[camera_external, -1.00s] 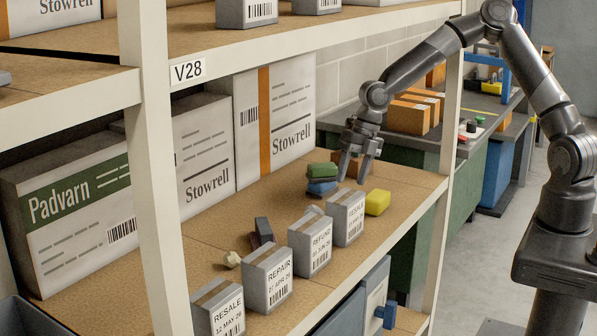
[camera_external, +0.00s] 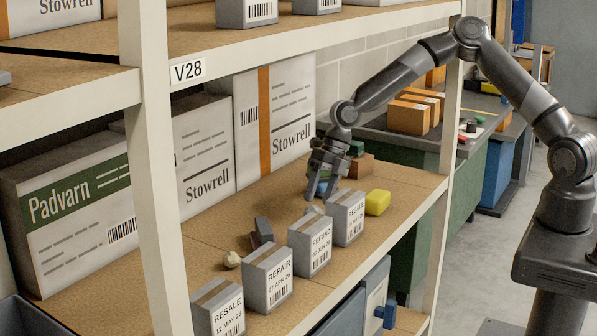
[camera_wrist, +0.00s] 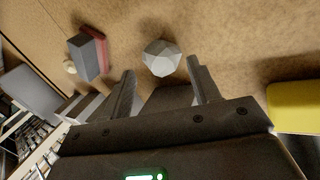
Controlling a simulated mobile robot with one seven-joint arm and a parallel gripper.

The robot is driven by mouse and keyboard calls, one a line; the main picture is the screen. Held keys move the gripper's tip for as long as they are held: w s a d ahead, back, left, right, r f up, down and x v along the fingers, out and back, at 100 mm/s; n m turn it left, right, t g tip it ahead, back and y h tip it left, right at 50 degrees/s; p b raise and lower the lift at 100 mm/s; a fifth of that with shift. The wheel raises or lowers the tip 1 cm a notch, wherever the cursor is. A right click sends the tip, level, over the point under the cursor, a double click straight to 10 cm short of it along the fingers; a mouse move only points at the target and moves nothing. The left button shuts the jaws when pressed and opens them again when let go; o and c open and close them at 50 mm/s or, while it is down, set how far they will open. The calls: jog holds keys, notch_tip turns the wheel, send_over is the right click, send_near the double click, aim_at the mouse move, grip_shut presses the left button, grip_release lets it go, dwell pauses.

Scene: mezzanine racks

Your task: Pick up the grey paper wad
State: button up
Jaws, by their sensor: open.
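The grey paper wad (camera_wrist: 161,58) is a pale, faceted lump on the brown shelf board. In the wrist view it lies just beyond my fingertips, roughly centred between them. In the external view only a small grey part of the wad (camera_external: 312,209) shows, behind the row of labelled boxes. My gripper (camera_external: 321,192) is open and empty, pointing down above the shelf close to the wad. I see no contact between fingers and wad.
Labelled grey boxes (camera_external: 309,246) line the shelf's front edge. A yellow block (camera_external: 378,202) lies to the right. A dark grey and red block (camera_external: 263,231) and a cream lump (camera_external: 232,260) lie to the left. Green, blue and brown blocks are partly behind my gripper. Large cartons (camera_external: 275,120) stand behind.

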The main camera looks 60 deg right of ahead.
aim_at(315, 205)
jog(key=x, duration=0.3)
jog(key=shift+w+a+f, duration=0.1)
jog(key=shift+f, duration=0.3)
jog(key=shift+c, duration=0.4)
jog(key=c, duration=0.7)
jog(key=shift+o, duration=0.2)
jog(key=shift+r, duration=0.15)
